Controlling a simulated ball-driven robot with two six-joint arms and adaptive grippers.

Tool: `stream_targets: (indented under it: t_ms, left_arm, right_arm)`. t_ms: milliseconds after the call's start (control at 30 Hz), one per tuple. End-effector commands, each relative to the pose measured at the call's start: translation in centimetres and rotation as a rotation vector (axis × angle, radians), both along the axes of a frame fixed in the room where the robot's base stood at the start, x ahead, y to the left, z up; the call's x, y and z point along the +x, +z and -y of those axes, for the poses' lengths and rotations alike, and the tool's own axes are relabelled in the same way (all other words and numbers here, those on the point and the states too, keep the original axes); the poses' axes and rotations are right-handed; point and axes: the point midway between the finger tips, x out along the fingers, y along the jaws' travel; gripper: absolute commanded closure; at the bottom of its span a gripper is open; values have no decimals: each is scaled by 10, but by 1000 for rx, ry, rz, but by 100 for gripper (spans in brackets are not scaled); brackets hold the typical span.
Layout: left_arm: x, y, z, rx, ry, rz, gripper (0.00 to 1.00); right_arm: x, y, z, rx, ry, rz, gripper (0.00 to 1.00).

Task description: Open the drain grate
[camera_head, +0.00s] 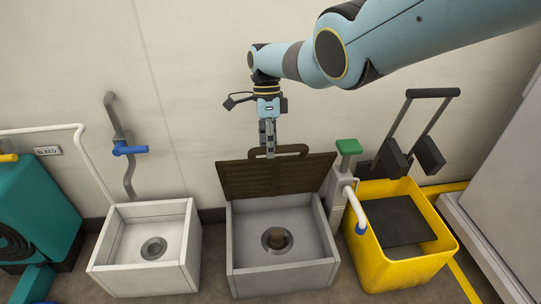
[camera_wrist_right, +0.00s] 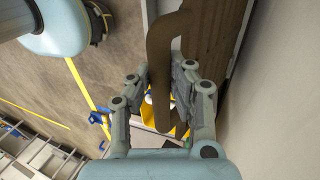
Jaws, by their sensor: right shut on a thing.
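The drain grate (camera_head: 270,178) is a brown slatted panel. It stands raised along the back edge of the middle grey basin (camera_head: 236,249), tilted back toward the wall. Its brown bar handle (camera_head: 294,149) is at its top edge. My right gripper (camera_head: 268,152) reaches down from above and is shut on this handle. In the right wrist view the handle (camera_wrist_right: 160,60) passes between the two fingers (camera_wrist_right: 160,92), and the grate (camera_wrist_right: 216,35) lies beyond it. The open basin shows a round drain (camera_head: 277,239) with a brown piece in it. My left gripper is not in view.
A second grey basin (camera_head: 117,245) stands to the left, below a wall pipe with a blue lever (camera_head: 130,150). A green-topped post (camera_head: 349,147) stands close to the grate's right side. A yellow bucket (camera_head: 400,267) is at the right, a teal unit (camera_head: 45,205) at far left.

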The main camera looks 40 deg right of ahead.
Motion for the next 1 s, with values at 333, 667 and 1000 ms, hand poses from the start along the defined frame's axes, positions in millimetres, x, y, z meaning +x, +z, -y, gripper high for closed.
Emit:
stream_targets:
  t_ms: [333,667,1000]
  left_arm:
    - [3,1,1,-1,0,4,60]
    - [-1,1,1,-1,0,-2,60]
    - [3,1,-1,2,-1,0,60]
  right_arm:
    - [2,-2,3,-4,0,1,100]
    - [1,-2,2,-3,0,1,65]
    - [3,1,2,-2,0,1,56]
